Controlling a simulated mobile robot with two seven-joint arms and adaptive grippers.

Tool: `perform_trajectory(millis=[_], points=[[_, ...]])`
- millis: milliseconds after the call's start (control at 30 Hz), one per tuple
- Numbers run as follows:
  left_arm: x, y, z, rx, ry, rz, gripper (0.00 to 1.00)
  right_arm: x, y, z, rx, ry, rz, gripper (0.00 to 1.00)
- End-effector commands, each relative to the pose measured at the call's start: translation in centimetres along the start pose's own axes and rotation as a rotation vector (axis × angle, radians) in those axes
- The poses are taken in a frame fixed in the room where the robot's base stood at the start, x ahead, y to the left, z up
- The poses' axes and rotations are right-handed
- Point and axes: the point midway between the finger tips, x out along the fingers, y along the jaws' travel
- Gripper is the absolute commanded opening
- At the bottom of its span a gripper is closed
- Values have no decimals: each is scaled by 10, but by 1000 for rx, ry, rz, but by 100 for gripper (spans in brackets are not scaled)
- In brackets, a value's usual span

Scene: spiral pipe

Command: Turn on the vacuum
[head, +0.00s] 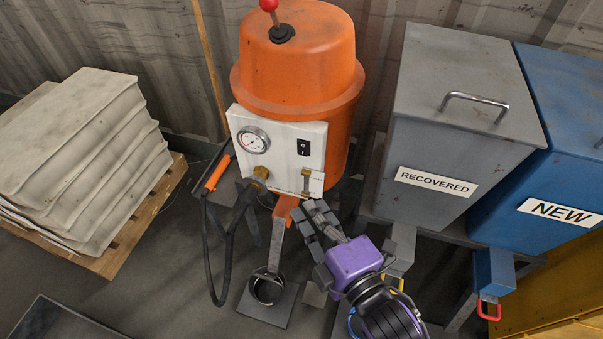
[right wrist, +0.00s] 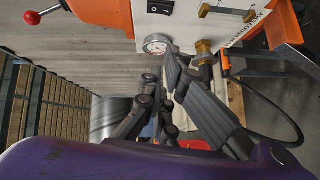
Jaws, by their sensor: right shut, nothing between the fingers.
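The vacuum (head: 300,70) is an orange tank with a white control panel (head: 278,150) on its front. A black rocker switch (head: 303,147) sits at the panel's upper right; it also shows at the top of the right wrist view (right wrist: 160,7). Its position is too small to tell. A round gauge (head: 253,139) is at the panel's upper left. My right gripper (head: 314,209) is shut and empty, just below the panel's lower right edge and below the switch, apart from it. In the right wrist view its fingers (right wrist: 160,66) point toward the gauge (right wrist: 157,43). My left gripper is in neither view.
A brass valve (head: 262,173) and a black hose with an orange handle (head: 217,174) are at the panel's left. A red-knobbed lever (head: 269,6) tops the tank. Grey RECOVERED (head: 455,150) and blue NEW (head: 570,165) bins stand right. Stacked sacks (head: 80,150) are left.

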Motion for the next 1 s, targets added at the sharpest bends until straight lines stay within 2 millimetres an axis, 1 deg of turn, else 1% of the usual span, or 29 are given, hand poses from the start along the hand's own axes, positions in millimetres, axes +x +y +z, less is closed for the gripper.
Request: perform_trajectory(millis=[33,167,467,567,667,767,1000], points=[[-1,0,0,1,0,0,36,0,1,0,-32,0,2,0],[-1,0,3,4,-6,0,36,0,1,0,-72,0,3,0],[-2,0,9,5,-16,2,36,0,0,0,-72,-1,2,0],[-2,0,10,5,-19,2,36,5,0,0,-72,-1,3,0],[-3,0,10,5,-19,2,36,16,1,0,-70,-1,4,0],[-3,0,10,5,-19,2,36,35,2,0,-71,0,6,0],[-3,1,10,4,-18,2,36,87,1,0,-69,0,5,0]])
